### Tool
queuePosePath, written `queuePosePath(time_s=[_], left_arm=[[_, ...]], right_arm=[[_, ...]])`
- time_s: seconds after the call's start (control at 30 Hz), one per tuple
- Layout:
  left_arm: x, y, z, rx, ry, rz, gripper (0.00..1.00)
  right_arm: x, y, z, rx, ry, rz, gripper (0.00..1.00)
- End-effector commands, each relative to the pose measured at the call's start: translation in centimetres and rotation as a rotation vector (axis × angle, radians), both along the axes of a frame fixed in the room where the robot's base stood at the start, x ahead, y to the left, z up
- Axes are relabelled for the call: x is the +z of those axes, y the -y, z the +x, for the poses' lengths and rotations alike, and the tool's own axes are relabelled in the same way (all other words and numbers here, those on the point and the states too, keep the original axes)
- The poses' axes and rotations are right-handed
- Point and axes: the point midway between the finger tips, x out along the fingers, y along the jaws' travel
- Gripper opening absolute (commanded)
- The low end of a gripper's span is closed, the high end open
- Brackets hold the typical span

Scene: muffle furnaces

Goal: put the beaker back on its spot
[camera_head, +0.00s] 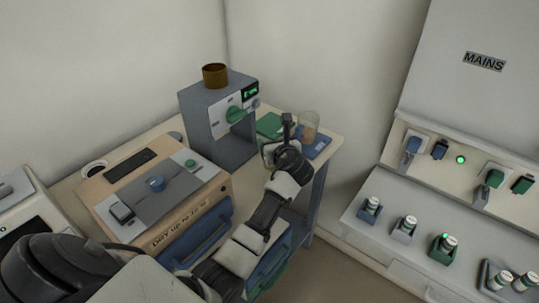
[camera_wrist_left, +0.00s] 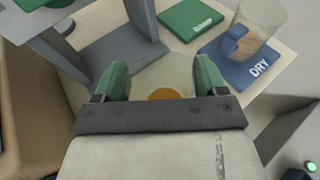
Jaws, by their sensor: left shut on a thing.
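My left gripper (camera_head: 277,143) is over the right part of the bench. In the left wrist view its green fingers (camera_wrist_left: 161,82) stand apart, with a clear vessel, seemingly a beaker, between them. An amber disc (camera_wrist_left: 165,94) shows in it; its outline is faint, and the head view does not show it clearly. Another clear beaker (camera_head: 309,121) with a brownish thing inside stands on the blue DRY mat (camera_head: 321,146). It also shows in the left wrist view (camera_wrist_left: 262,30), right of the fingers. A green labelled mat (camera_wrist_left: 190,22) lies bare beside the blue mat.
A grey stand-like device (camera_head: 203,118) with a green knob and a brown cup (camera_head: 214,75) on top is left of the gripper. A tan furnace (camera_head: 160,190) is nearer. A MAINS panel (camera_head: 470,90) with plugs is at the right.

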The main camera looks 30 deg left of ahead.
Motion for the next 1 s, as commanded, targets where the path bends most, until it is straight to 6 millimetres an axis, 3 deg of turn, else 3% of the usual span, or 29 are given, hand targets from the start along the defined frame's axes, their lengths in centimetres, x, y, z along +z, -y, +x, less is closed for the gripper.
queuePosePath(time_s=[0.17, 0.5, 0.87, 0.9, 1.0], left_arm=[[-0.9, -1.5, -0.2, 0.000, 0.000, 0.001, 0.27], [-4.9, -1.5, -0.2, -0.003, -0.002, 0.000, 0.27], [-5.3, -1.5, -0.2, -0.003, -0.001, 0.001, 0.27], [-5.2, -1.5, -0.2, -0.002, 0.000, 0.000, 0.78], [-5.2, -1.5, -0.2, -0.002, 0.000, 0.000, 0.93]], right_arm=[[0.1, 0.0, -0.1, 0.001, -0.001, 0.001, 0.41], [-0.4, -0.1, -0.1, 0.002, -0.002, 0.000, 0.41], [-0.4, -0.1, -0.1, 0.002, -0.002, 0.001, 0.41], [-0.4, -0.1, -0.1, 0.002, -0.002, 0.001, 0.41], [-0.4, -0.2, -0.1, 0.002, -0.002, 0.001, 0.41]])
